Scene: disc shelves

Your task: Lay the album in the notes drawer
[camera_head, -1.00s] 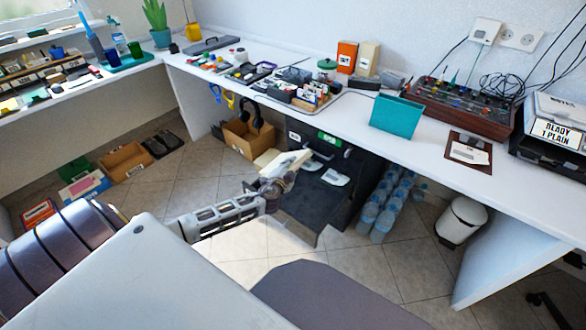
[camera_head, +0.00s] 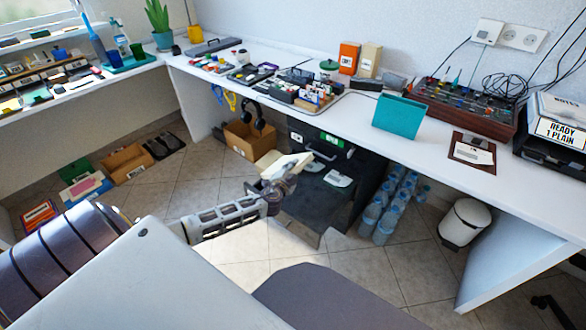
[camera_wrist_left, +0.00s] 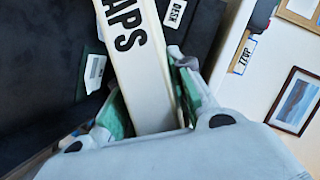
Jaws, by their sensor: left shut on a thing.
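My left gripper (camera_head: 273,190) is shut on a cream album (camera_head: 288,165), held in front of the black drawer cabinet (camera_head: 322,203) under the desk. In the left wrist view the album (camera_wrist_left: 138,60) stands between the green-padded fingers of the left gripper (camera_wrist_left: 150,100), with the letters "APS" showing on it. The cabinet has pale handles and small labels; one label (camera_wrist_left: 175,12) reads "DESK" in the left wrist view. I cannot read which drawer is the notes drawer. My right gripper is not in view.
A cardboard box (camera_head: 245,140) with headphones stands left of the cabinet. Several water bottles (camera_head: 385,215) stand to its right, then a white bin (camera_head: 463,222). The white desk (camera_head: 350,112) overhangs the cabinet.

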